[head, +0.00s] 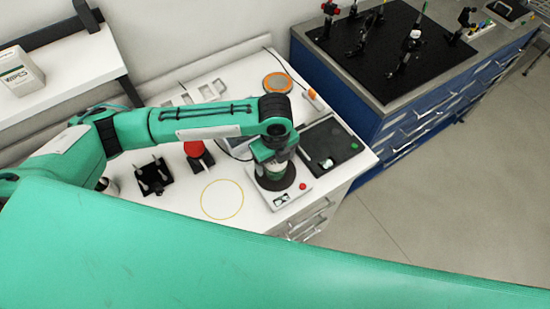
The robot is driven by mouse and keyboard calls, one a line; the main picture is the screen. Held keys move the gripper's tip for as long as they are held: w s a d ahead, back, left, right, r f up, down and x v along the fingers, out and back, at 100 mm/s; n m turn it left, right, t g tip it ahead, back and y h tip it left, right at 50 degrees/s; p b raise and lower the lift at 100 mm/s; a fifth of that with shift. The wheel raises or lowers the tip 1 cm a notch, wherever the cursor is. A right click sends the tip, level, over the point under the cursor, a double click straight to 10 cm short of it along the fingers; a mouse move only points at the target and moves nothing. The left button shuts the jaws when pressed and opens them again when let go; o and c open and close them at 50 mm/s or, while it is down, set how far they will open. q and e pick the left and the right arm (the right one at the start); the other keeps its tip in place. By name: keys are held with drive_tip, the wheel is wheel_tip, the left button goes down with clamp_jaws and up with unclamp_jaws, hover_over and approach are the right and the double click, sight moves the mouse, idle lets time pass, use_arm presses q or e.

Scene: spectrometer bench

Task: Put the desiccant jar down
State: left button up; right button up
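My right gripper is not in view.
On the white bench (255,222) stand a black fixture with posts (153,177), a red-topped item (195,149), a black tray (335,143) and an orange-rimmed disc (277,82). A blue cabinet with a black optics board (390,50) stands to the right. A wipes box (18,72) sits on the left shelf.

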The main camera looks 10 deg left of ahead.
use_arm(q)
wheel_tip(320, 180, up, 11)
drive_tip(key=b, duration=0.3)
drive_tip(key=shift+r, duration=0.7)
